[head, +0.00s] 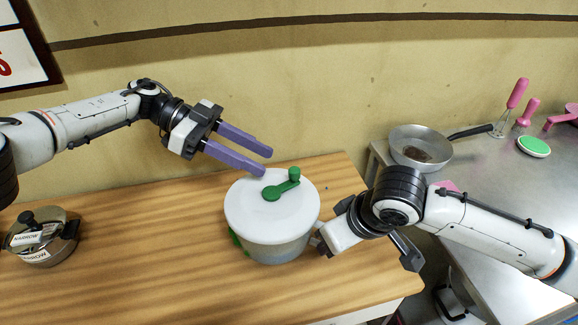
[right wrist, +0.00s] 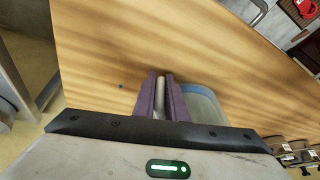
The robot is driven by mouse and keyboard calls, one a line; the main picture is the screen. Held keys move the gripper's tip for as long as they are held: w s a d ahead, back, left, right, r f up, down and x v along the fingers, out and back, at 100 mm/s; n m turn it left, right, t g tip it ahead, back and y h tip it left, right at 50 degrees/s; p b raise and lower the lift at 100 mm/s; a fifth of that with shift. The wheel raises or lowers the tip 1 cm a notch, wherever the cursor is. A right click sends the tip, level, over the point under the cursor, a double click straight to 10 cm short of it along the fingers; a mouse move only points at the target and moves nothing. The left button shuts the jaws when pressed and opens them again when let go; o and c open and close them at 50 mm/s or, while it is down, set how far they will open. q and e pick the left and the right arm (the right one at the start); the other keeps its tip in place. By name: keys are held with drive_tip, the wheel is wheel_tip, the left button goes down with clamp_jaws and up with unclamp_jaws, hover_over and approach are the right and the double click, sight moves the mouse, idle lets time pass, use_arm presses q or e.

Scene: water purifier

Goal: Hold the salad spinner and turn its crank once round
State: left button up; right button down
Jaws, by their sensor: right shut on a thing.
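The salad spinner (head: 262,239) stands upright on the wooden table, with a white lid, a pale clear bowl and a green crank (head: 281,188). The crank's knob points to the upper right. My left gripper (head: 267,162) is open and empty, its two purple fingers apart just behind and above the lid, close to the crank but not around it. My right gripper (right wrist: 160,76) is shut on a pale part at the spinner's right side. In the head view its fingers are mostly hidden. The spinner's bowl (right wrist: 203,104) shows beside the fingers in the right wrist view.
A lidded pot (head: 42,238) with labels stands at the table's left. A metal counter to the right holds a frying pan (head: 420,146), a pink whisk (head: 515,98) and a green-topped round item (head: 534,146). The table in front of the spinner is clear.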

sight(295, 169)
use_arm(q)
drive_tip(key=shift+s+a+f+n+t, duration=0.1)
drive_tip(key=shift+s+a+n+t, duration=0.05)
drive_tip(key=shift+a+n+t, duration=0.25)
drive_tip(key=shift+s+a+f+n+t, duration=0.1)
drive_tip(key=shift+a+n+t, duration=0.2)
drive_tip(key=shift+t, duration=0.2)
drive_tip(key=shift+s+a+n+t, duration=0.25)
drive_tip(key=shift+n+t, duration=0.15)
drive_tip(key=s+r+n+t, duration=0.1)
drive_tip(key=s+r+t, duration=0.1)
drive_tip(key=s+n+t, duration=0.1)
drive_tip(key=s, duration=0.1)
drive_tip(key=shift+a+r+n+t, duration=0.3)
drive_tip(key=shift+a+r, duration=0.1)
drive_tip(key=shift+s+r, duration=0.35)
drive_tip(key=shift+s, duration=0.1)
drive_tip(key=shift+t+h, duration=0.3)
drive_tip(key=x, duration=1.2)
drive_tip(key=shift+c, duration=0.2)
clamp_jaws()
